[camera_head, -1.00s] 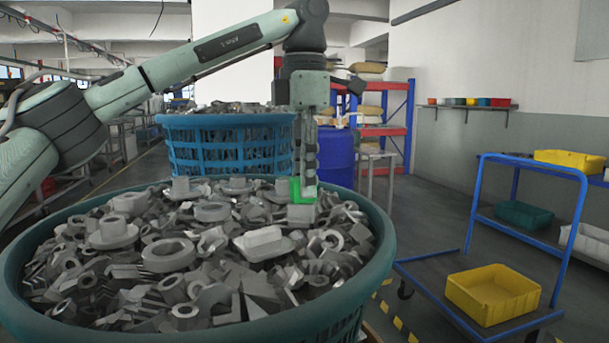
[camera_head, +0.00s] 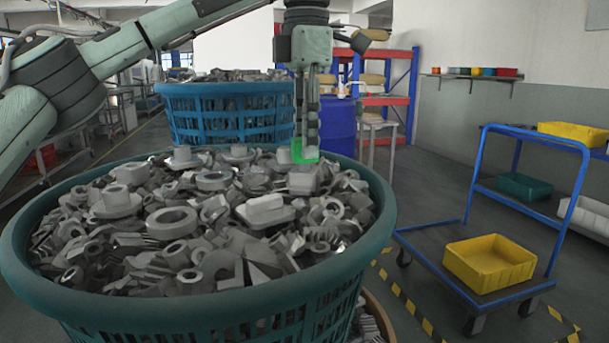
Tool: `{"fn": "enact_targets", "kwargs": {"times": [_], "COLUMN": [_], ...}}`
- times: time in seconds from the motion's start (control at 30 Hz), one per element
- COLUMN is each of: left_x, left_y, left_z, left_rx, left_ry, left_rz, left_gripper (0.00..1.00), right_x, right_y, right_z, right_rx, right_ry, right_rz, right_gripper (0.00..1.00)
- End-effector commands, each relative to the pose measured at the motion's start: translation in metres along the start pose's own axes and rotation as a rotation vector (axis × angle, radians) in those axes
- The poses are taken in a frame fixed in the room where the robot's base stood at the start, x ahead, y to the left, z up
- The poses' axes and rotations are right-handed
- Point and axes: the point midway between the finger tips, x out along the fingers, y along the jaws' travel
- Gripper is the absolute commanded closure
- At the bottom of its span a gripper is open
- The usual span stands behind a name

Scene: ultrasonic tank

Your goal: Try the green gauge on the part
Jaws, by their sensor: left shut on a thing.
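The green gauge (camera_head: 304,152) is held by my left gripper (camera_head: 306,143), whose fingers are shut on it and point down. It hangs at the far right part of the large teal basket (camera_head: 240,305), over the heap of grey metal parts. A grey block-like part (camera_head: 301,182) shows just below the gauge. I cannot tell whether the gauge touches that part. Which grey part is the one to be gauged is not clear. My right gripper is not in view.
A second blue basket (camera_head: 200,120) of parts stands behind. A blue barrel (camera_head: 338,125) and a red-blue rack (camera_head: 400,80) are behind the gripper. At right, a blue cart (camera_head: 480,150) carries a yellow bin (camera_head: 490,262). Floor between basket and cart is clear.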

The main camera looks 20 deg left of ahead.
Motion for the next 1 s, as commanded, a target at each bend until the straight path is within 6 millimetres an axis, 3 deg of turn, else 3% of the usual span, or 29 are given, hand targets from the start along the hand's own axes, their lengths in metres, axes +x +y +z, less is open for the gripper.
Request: {"fn": "enact_targets", "kwargs": {"times": [0.7, 1.0], "left_x": [-0.03, -0.033], "left_y": [0.0, 0.0], "left_z": [0.0, 0.0], "left_rx": [0.0, 0.0], "left_ry": [-0.001, -0.001], "left_rz": [0.002, 0.002], "left_gripper": [1.0, 1.0], "right_x": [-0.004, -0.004], "right_y": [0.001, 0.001], "right_z": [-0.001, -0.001], "right_rx": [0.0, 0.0], "right_ry": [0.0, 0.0], "right_rz": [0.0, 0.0], "right_gripper": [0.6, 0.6]}}
